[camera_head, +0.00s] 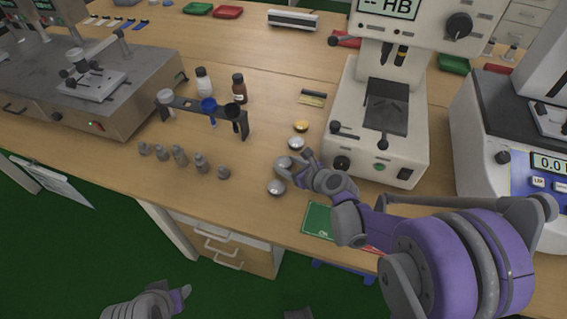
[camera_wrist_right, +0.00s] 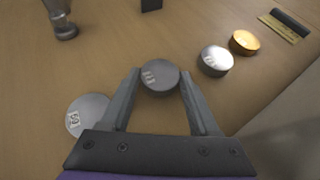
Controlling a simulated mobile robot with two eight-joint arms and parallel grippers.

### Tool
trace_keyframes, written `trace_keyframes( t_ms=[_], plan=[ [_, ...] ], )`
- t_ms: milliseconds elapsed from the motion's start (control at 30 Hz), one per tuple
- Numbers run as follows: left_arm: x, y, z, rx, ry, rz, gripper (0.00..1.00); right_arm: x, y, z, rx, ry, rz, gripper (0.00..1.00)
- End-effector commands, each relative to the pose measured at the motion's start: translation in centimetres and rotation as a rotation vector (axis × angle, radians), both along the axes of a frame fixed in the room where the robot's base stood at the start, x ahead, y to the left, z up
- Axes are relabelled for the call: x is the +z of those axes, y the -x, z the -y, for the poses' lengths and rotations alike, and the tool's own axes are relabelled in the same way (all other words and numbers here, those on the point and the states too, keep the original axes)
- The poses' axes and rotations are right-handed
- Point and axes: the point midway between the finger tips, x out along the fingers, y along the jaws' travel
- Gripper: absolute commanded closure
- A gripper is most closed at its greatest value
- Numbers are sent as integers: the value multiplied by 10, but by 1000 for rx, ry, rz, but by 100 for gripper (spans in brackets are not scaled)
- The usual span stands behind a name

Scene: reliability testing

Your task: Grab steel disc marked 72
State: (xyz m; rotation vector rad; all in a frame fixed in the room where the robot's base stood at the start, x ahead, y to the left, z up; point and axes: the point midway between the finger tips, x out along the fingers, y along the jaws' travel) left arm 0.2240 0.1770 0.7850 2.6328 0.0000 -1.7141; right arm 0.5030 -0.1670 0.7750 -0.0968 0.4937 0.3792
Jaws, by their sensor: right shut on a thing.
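My right gripper (camera_head: 294,165) is shut on a grey steel disc (camera_wrist_right: 160,77), which sits between its fingertips. The disc's mark is too blurred to read for sure. A second steel disc (camera_wrist_right: 88,115) lies left of the gripper in the right wrist view, and its mark is not clear either. A third, brighter steel disc (camera_wrist_right: 215,60) lies to the right. A gold disc (camera_wrist_right: 244,42) lies beyond that one. The discs form a row on the wooden table in the head view. My left gripper (camera_head: 178,298) is low at the bottom, away from the table; its opening is unclear.
A hardness tester (camera_head: 345,110) stands just right of the discs. Several small metal weights (camera_head: 180,156) stand in a row to the left, before a dark rack (camera_head: 178,103) and bottles. A green card (camera_head: 318,219) lies near the front edge. Table between weights and discs is clear.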

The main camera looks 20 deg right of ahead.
Motion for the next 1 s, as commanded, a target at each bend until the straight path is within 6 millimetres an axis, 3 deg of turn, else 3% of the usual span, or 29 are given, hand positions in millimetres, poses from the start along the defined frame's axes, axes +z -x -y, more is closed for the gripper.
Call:
trace_keyframes(
  t_ms=[33,133,167,467,567,900,1000],
  plan=[
    [0,0,0,0,0,0,50,0,0,0,0,0,0,81],
    [0,0,0,0,0,0,50,0,0,0,0,0,0,99],
    [0,0,0,0,0,0,50,0,0,0,0,0,0,100],
    [1,0,0,0,0,0,50,2,0,0,0,0,1,100],
    [4,0,0,0,0,1,50,12,0,0,0,0,1,100],
    [23,0,0,0,0,8,50,79,0,0,0,-1,1,100],
    [26,-1,0,0,0,9,50,89,-4,1,-14,1,0,100]
  ],
)
